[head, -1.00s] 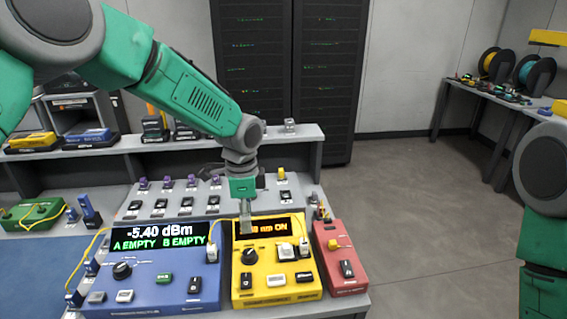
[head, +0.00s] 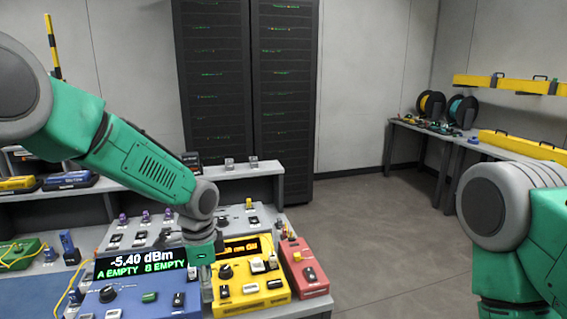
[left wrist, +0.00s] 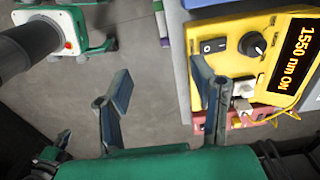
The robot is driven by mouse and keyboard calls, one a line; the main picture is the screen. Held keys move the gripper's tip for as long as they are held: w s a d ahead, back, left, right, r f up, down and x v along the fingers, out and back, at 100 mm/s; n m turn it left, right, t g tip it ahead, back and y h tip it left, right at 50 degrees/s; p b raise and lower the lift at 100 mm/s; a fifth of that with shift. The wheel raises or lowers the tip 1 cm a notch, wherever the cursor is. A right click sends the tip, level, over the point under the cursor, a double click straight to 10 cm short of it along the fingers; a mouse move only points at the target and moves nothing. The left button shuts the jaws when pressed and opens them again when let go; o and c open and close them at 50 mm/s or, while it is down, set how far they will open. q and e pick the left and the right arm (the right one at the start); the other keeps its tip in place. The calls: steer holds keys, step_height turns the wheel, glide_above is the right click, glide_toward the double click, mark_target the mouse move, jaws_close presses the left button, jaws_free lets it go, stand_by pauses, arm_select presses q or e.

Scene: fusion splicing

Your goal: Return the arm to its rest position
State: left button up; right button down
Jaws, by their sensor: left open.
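My left arm (head: 150,172) reaches in from the left over the instrument bench. Its gripper (head: 206,284) points down in front of the border between the blue power meter (head: 135,298) and the yellow light source (head: 250,296). The right finger overlaps the yellow box (left wrist: 225,24), whose display reads 1550 nm ON. The meter reads -5.40 dBm, A EMPTY, B EMPTY.
A red box (head: 303,268) stands right of the yellow one. Rows of small connectors and a grey shelf (head: 235,177) lie behind. Black racks (head: 245,95) stand at the back. Open floor (head: 370,225) lies to the right, before a side table (head: 425,135) with spools.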

arm_select(q)
steer(key=s+a+f+n+h+b, duration=0.1)
steer(key=s+f+n+b, duration=0.15)
steer(key=s+f, duration=0.7)
steer(key=s+a+f+n+b, duration=0.1)
steer(key=s+f+n, duration=0.4)
steer(key=f, duration=0.7)
steer(key=s+a+f+n+b, duration=0.1)
steer(key=s+a+n, duration=0.1)
steer(key=s, duration=0.5)
steer(key=s+a+f+n+b, duration=0.1)
steer(key=s+a+f+n, duration=0.1)
steer(key=s+a, duration=0.2)
steer(key=s+a+f+n+y+b, duration=0.1)
steer(key=s+a+f+n, duration=0.1)
steer(key=s, duration=0.8)
steer(key=shift+a+t, duration=0.3)
steer(key=shift+a, duration=0.5)
arm_select(e)
step_height(320, 180, down, 7)
steer(key=shift+w, duration=0.3)
arm_select(q)
steer(key=shift+w+f+n, duration=0.15)
steer(key=shift+n, duration=0.1)
arm_select(e)
steer(key=shift+w+a, duration=0.1)
